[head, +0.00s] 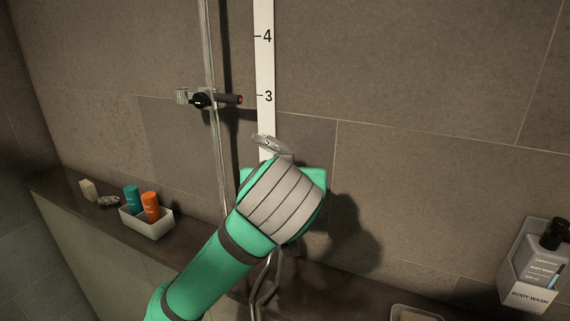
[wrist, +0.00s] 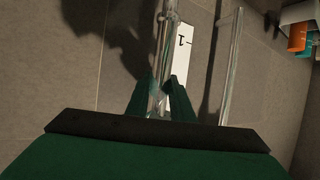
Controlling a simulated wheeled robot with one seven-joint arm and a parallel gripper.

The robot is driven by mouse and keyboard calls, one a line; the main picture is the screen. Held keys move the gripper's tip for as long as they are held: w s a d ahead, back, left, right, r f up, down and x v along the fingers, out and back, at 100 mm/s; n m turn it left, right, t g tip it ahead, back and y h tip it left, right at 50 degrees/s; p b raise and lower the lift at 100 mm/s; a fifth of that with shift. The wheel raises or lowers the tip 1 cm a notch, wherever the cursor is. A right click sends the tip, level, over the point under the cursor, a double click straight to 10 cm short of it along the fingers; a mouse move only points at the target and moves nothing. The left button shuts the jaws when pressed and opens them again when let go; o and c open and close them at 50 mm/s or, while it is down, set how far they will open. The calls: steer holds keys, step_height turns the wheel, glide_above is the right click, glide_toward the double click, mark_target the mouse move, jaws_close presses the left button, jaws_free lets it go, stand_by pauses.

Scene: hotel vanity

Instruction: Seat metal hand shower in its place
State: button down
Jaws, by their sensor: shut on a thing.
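The metal hand shower (head: 268,144) shows its round head just above my wrist in the head view. Its handle (wrist: 165,55) runs between my green fingers in the wrist view. My gripper (wrist: 161,98) is shut on this handle. In the head view my wrist hides the fingers and most of the handle. The holder bracket (head: 203,99), with a dark knob and a red-tipped lever, is clamped on the vertical metal rail (head: 209,55). It is above and left of the shower head, apart from it. The rail also shows in the wrist view (wrist: 231,60).
A white numbered strip (head: 264,60) stands beside the rail. A metal hose (head: 265,285) hangs below my wrist. The ledge (head: 75,205) carries a white tray (head: 146,222) with teal and orange bottles. A body wash holder (head: 530,270) is at right. The wall above is clear.

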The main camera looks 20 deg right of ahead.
steer(key=shift+s+f, duration=0.1)
steer(key=shift+f, duration=4.1)
steer(key=shift+r, duration=0.15)
steer(key=shift+r, duration=1)
steer(key=shift+s+a+r, duration=0.1)
steer(key=shift+s+a, duration=0.05)
steer(key=shift+f, duration=2.4)
steer(key=c, duration=1.5)
jaws_free()
